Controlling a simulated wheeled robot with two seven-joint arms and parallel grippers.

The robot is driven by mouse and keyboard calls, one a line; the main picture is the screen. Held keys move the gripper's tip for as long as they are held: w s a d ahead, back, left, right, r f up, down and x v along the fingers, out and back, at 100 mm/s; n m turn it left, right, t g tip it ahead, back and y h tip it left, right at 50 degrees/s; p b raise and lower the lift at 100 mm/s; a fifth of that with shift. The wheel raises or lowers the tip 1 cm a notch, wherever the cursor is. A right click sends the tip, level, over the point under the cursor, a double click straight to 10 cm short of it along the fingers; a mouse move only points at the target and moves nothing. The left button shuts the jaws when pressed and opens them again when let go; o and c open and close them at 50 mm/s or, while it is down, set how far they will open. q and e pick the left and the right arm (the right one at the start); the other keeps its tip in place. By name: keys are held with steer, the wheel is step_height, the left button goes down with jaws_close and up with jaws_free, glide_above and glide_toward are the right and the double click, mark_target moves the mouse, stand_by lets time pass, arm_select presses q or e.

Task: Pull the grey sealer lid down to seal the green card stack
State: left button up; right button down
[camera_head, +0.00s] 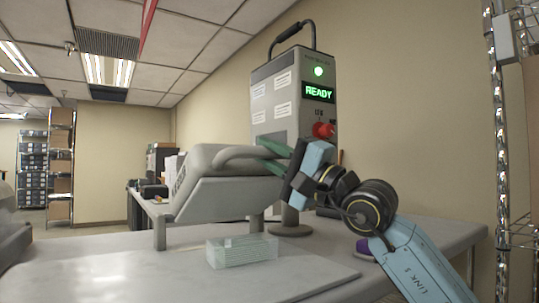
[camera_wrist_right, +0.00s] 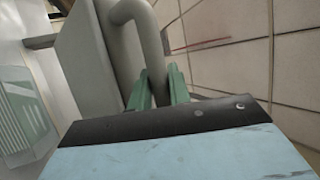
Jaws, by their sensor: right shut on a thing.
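The grey sealer lid (camera_head: 225,192) is tilted up above the table in the head view. It also shows at the upper left of the right wrist view (camera_wrist_right: 88,50). Its grey tubular handle (camera_head: 232,154) reaches my right gripper (camera_head: 272,150). The green fingers of my right gripper are shut on the handle, which runs between them in the wrist view (camera_wrist_right: 150,32). The pale green card stack (camera_head: 243,251) sits on the table below the lid, apart from it. It shows at the left of the wrist view (camera_wrist_right: 22,115). My left gripper is not in view.
Behind the lid stands a grey machine tower (camera_head: 285,95) with a green lamp, a "READY" display and a red knob (camera_head: 323,130). A purple object (camera_head: 364,247) lies near my right arm. A wire rack (camera_head: 503,150) stands at far right. The front tabletop (camera_head: 120,268) is clear.

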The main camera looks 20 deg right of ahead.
steer(key=c, duration=1.6)
jaws_free()
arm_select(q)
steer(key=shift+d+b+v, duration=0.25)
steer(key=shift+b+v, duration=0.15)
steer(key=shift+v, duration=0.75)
arm_select(e)
steer(key=v, duration=1.3)
steer(key=shift+s+d+f, duration=0.15)
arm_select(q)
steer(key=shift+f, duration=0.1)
